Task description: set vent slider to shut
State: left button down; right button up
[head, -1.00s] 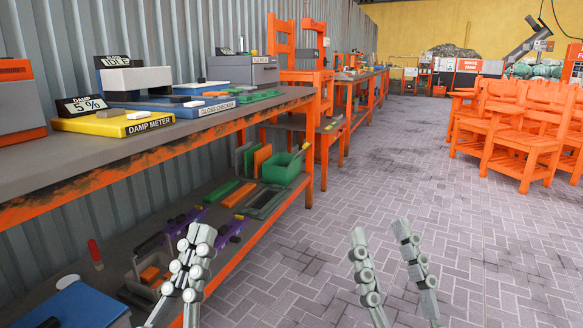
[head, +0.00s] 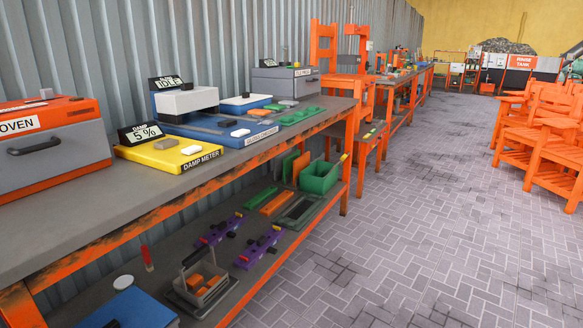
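No part labelled as the vent slider can be made out. The orange and grey oven (head: 60,150) stands on the workbench at the left edge, with a dark front handle (head: 47,145). A small grey block (head: 46,94) sits on the oven's top. I cannot tell whether it is the vent slider or how it is set. The oven's left side is cut off by the picture edge. Neither of my grippers is in view.
Right of the oven on the workbench (head: 100,218) are a yellow damp meter (head: 168,155) and a blue gloss checker (head: 210,128). The lower shelf holds a green bin (head: 318,178) and purple tools (head: 258,248). Orange chairs (head: 545,135) stand at right. The paved floor (head: 410,220) between is clear.

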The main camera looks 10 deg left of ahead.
aim_at(47, 94)
jog(key=j+u, duration=0.4)
jog(key=k+j+u, duration=0.1)
jog(key=j+u, duration=0.2)
jog(key=u, duration=0.15)
jog(key=j+u, duration=0.4)
jog(key=i+l, duration=0.25)
jog(key=l, duration=0.2)
